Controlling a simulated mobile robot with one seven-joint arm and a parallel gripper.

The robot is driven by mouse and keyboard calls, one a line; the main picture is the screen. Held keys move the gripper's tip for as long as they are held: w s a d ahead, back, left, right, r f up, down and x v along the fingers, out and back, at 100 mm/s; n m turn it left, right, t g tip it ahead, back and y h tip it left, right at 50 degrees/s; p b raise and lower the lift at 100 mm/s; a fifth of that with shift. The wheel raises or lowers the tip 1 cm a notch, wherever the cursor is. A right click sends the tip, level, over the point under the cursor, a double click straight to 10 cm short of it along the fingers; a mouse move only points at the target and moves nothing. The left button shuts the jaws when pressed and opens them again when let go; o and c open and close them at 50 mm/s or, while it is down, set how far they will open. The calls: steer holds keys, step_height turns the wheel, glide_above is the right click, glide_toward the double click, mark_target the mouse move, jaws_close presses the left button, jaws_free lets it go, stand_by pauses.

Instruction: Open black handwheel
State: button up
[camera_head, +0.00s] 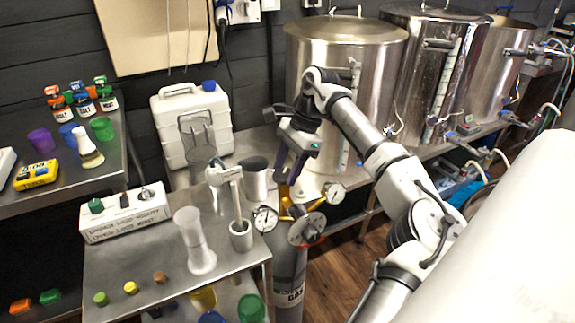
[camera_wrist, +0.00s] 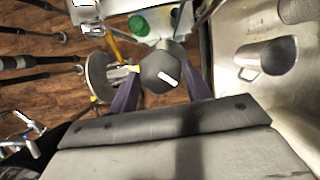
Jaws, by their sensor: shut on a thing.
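The black handwheel (camera_wrist: 158,66) is a dark, rounded knob with a white mark on its face in the wrist view. My gripper (camera_wrist: 161,77) has its two purple fingers on either side of the knob and is shut on it. In the head view my gripper (camera_head: 288,176) points down above the gas cylinder (camera_head: 289,272), and its fingers largely hide the handwheel. Brass regulator fittings with a left gauge (camera_head: 265,218) and a right gauge (camera_head: 335,192) sit just below the fingers.
A steel table (camera_head: 130,262) with a glass cylinder (camera_head: 195,240) and a grey cup (camera_head: 241,236) stands close left of the gas cylinder. A metal mug (camera_wrist: 268,57) is near the gripper's right. Large steel kettles (camera_head: 340,80) stand behind.

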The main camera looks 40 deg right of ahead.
stand_by(0.4)
steer(key=o, duration=1)
steer(key=shift+a+f, duration=0.1)
steer(key=shift+c, duration=0.2)
steer(key=w+p+v, duration=0.1)
steer(key=v, duration=1.3)
steer(key=shift+s, duration=0.3)
